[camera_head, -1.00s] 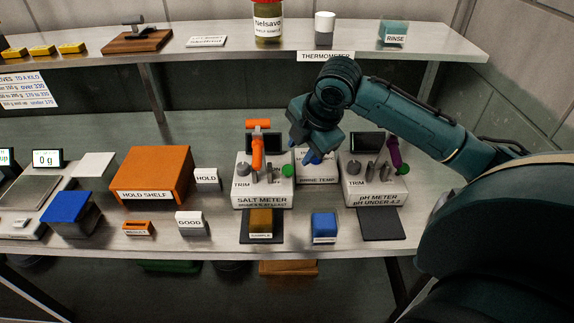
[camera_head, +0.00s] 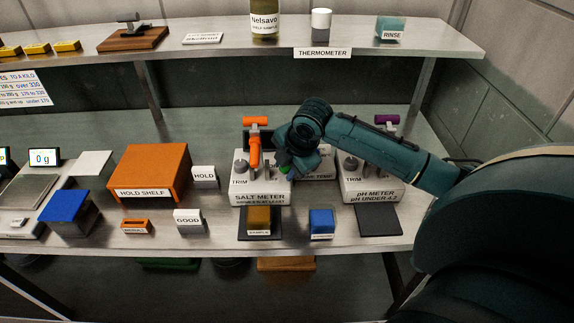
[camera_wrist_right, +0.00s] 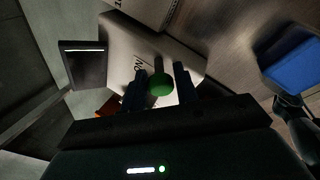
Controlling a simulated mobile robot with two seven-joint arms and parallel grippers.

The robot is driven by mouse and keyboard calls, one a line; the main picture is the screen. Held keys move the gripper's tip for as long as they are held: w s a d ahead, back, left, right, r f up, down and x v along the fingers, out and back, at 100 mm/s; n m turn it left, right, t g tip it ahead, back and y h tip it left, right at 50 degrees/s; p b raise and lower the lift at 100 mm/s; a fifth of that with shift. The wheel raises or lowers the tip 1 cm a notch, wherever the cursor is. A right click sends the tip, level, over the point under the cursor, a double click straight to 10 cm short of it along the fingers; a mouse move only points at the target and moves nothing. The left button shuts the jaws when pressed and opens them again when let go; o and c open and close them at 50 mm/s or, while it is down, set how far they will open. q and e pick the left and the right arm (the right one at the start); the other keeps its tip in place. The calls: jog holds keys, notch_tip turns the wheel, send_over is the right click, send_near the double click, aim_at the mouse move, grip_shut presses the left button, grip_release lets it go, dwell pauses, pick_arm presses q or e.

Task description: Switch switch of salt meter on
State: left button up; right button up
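The salt meter (camera_head: 262,198) is a white box with an orange-handled probe (camera_head: 254,150), a TRIM knob (camera_head: 240,166) and a dark screen behind. Its green switch knob (camera_head: 283,168) is at the right of its top, partly covered by my right gripper (camera_head: 293,170). In the right wrist view the green knob (camera_wrist_right: 160,84) lies between the two blue fingers of my right gripper (camera_wrist_right: 160,86), with narrow gaps at its sides. The fingers are apart; touch cannot be told. An ON label (camera_wrist_right: 138,66) shows beside the knob. My left gripper is not in view.
The rinse temp box (camera_head: 319,177) is close at the right, partly behind my gripper. The pH meter (camera_head: 372,190) with a purple-handled probe (camera_head: 387,120) stands further right.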

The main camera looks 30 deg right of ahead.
jog(key=c, duration=0.5)
jog(key=shift+c, duration=0.2)
